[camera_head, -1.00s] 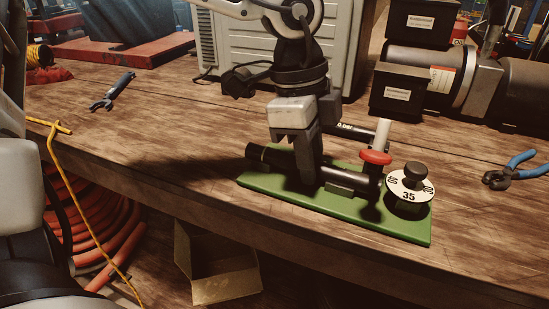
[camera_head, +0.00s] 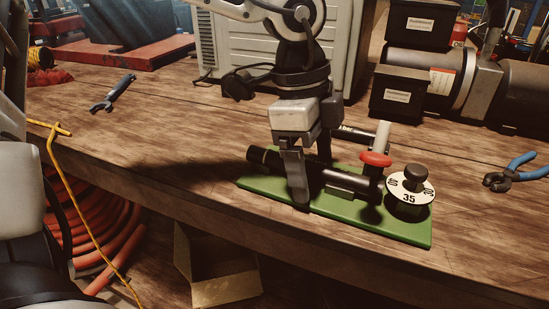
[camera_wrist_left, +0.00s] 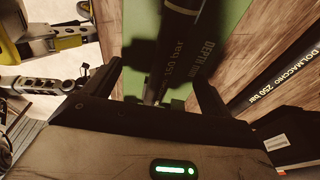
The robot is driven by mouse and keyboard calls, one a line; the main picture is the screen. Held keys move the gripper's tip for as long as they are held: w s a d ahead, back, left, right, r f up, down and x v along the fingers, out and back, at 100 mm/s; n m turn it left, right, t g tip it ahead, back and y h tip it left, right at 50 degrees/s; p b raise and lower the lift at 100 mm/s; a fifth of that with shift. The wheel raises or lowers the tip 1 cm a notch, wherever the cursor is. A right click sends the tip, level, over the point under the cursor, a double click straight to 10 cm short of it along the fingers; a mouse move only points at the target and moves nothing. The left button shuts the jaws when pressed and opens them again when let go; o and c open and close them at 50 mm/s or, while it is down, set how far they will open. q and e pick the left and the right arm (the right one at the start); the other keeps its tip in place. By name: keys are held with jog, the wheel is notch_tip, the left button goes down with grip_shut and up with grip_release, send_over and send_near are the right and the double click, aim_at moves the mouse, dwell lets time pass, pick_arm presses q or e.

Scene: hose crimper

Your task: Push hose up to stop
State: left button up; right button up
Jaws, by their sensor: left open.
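A black hose (camera_head: 265,158) lies over the green base plate (camera_head: 400,232). Its left end is free, and its right part runs toward the black block under the red ring (camera_head: 375,160). My left gripper (camera_head: 312,187) comes down over the hose from above. Its jaws are open, with one finger on the near side and the other behind the hose. In the left wrist view, the hose (camera_wrist_left: 178,45) with "350 bar" print runs between the open fingers (camera_wrist_left: 158,82). Whether the hose touches a stop cannot be seen. My right gripper is not in view.
A white dial (camera_head: 409,186) showing 35 under a black knob stands at the plate's right end. Blue-handled pliers (camera_head: 515,172) lie to the right, a wrench (camera_head: 112,92) at the back left. Black boxes (camera_head: 400,93) stand behind. The bench left of the plate is clear.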

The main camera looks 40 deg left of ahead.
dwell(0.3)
pick_arm(q)
jog(key=shift+r+p, duration=2.2)
jog(key=shift+r, duration=2.3)
jog(key=shift+s+f, duration=0.1)
